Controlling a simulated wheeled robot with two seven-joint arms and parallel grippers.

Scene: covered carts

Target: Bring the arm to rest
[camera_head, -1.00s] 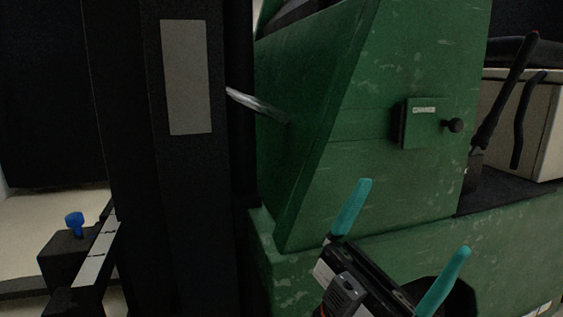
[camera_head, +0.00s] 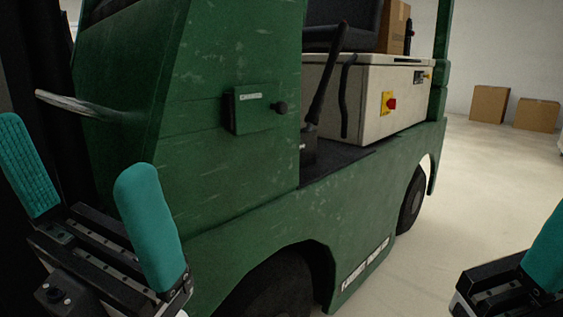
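My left gripper (camera_head: 75,150) is at the lower left. Its two teal fingers are wide apart with nothing between them. It is in front of the green vehicle (camera_head: 225,160), and I cannot tell how close. Part of my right gripper (camera_head: 548,250) shows at the right edge. Only one teal finger and some dark body are in view, so its opening is hidden.
Cardboard boxes (camera_head: 489,104) stand by the far wall. Pale floor (camera_head: 470,200) is clear at right.

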